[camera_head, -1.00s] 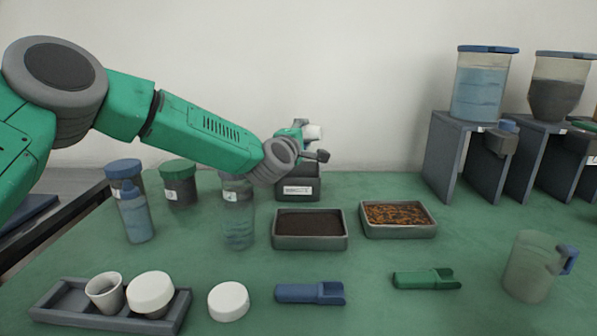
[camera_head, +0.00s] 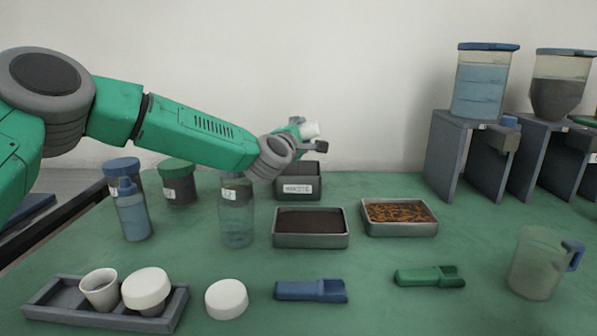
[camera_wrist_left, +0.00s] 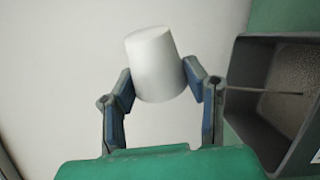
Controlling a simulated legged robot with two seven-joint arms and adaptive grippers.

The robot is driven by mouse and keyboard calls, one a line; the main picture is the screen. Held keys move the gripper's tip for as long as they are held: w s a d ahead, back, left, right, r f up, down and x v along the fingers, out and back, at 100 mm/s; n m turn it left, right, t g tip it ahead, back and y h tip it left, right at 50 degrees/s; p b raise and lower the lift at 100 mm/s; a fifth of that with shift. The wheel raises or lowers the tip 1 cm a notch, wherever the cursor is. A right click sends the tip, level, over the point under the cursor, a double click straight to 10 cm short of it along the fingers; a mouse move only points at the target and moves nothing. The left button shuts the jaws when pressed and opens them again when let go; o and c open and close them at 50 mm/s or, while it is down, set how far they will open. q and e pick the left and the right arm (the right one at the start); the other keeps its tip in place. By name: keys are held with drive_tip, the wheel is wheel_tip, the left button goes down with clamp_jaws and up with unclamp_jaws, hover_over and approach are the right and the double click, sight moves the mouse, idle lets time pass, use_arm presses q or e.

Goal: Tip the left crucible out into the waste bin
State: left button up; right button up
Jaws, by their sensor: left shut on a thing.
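My left gripper (camera_head: 313,138) is shut on a white tapered crucible (camera_wrist_left: 155,65) and holds it in the air above the waste bin (camera_head: 298,188). My right gripper is not in view.
A grey tray (camera_head: 52,303) at front left holds an open cup (camera_head: 100,291) and a lidded one (camera_head: 147,290). A loose white lid (camera_head: 226,299) lies beside it. A clear bottle (camera_head: 237,218) and a tray of dark powder (camera_head: 310,240) stand before the bin.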

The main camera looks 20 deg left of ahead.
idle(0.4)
use_arm(q)
drive_tip(key=shift+d+r+m+p, duration=0.15)
drive_tip(key=shift+m+p, duration=0.4)
drive_tip(key=shift+m, duration=0.05)
drive_tip(key=shift+d+m+p, duration=0.25)
drive_tip(key=shift+m+p, duration=0.5)
drive_tip(key=shift+m, duration=0.65)
drive_tip(key=shift+f, duration=0.2)
